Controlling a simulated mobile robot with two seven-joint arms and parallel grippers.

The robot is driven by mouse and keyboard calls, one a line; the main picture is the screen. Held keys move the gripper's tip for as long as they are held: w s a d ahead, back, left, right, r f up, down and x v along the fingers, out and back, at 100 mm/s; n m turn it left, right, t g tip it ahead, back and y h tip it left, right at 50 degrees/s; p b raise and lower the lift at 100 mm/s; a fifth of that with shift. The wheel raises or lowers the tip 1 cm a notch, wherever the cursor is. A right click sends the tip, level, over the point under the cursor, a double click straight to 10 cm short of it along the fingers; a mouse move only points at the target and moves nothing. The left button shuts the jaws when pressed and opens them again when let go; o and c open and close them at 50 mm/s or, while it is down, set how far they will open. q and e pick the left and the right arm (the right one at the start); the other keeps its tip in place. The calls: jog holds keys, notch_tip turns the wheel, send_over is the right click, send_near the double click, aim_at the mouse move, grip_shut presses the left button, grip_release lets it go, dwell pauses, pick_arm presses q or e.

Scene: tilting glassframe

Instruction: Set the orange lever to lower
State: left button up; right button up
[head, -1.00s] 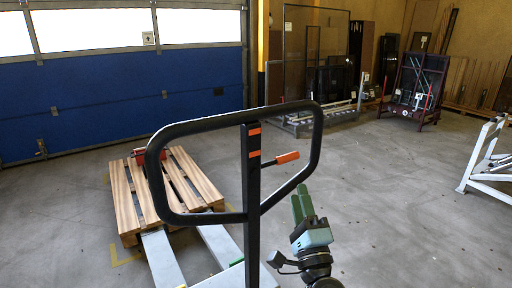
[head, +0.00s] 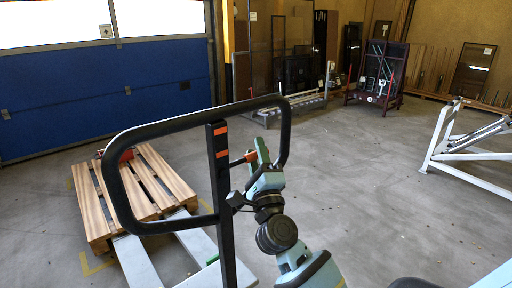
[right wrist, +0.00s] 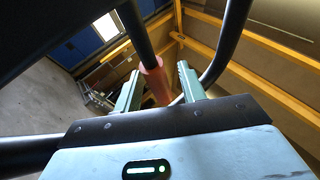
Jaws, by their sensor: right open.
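The orange lever (head: 250,157) sticks out to the right from the black post (head: 220,195) of the pallet truck handle, angled slightly up. My right gripper (head: 262,150) is at the lever's outer end, inside the black loop handle (head: 130,203), and partly hides the lever. In the right wrist view the orange lever (right wrist: 157,84) lies between the two green fingers of the gripper (right wrist: 160,78). The fingers are open, with a gap visible on the right side of the lever; contact on the left side is hard to tell. My left gripper is not in view.
A wooden pallet (head: 160,185) lies on the forks (head: 138,264) at left. A white metal frame (head: 465,148) stands at right, and a dark red rack (head: 378,75) at the back. The grey floor between them is mostly clear.

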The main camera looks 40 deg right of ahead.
jog(key=shift+x, duration=0.8)
jog(key=shift+c, duration=0.4)
grip_shut()
